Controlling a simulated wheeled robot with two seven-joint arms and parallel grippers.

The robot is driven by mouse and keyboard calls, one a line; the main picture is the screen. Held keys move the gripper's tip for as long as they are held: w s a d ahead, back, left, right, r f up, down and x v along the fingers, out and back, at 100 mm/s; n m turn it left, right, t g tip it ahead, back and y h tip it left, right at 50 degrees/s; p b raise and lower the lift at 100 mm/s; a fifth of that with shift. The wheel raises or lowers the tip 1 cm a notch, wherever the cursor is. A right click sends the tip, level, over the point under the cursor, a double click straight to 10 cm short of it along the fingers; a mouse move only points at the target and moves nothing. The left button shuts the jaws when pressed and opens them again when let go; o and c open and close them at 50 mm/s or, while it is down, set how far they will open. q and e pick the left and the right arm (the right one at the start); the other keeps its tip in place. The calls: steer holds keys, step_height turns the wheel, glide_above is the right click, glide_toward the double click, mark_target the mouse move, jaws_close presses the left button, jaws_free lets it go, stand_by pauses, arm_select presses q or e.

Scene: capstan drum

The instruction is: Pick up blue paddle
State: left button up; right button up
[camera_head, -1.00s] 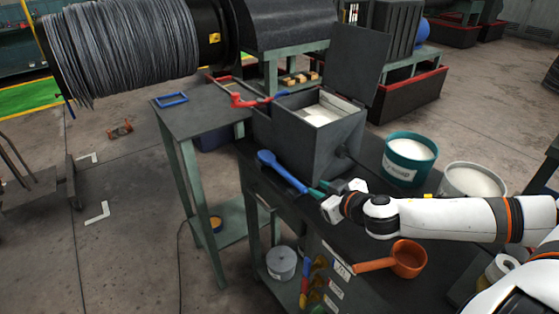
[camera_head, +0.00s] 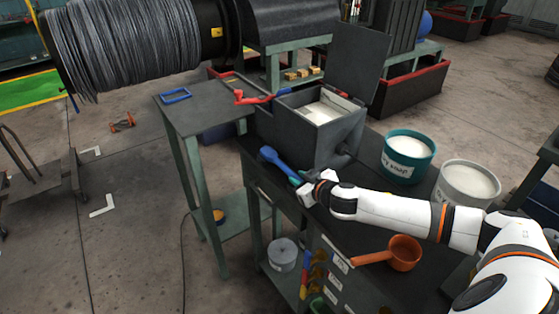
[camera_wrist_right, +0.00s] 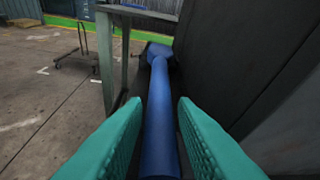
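The blue paddle (camera_head: 282,166) lies on the dark bench in front of the open grey box (camera_head: 330,138), its broad end pointing left and away. My right gripper (camera_head: 304,183) is at the paddle's near end. In the right wrist view the paddle (camera_wrist_right: 160,120) runs lengthwise between the two teal fingers of my right gripper (camera_wrist_right: 160,135). The fingers are apart, with a narrow gap showing on each side of the handle. The handle's near end runs out of the bottom of that view. My left gripper is not in view.
A teal bucket (camera_head: 408,157) and a grey bucket (camera_head: 467,186) of white material stand right of the box. An orange scoop (camera_head: 403,254) lies on the bench near my right arm. A side table (camera_head: 205,117) with a blue frame (camera_head: 176,97) stands left.

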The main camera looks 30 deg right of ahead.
steer(key=shift+x, duration=0.8)
steer(key=shift+c, duration=0.4)
jaws_close()
steer(key=shift+r, duration=0.1)
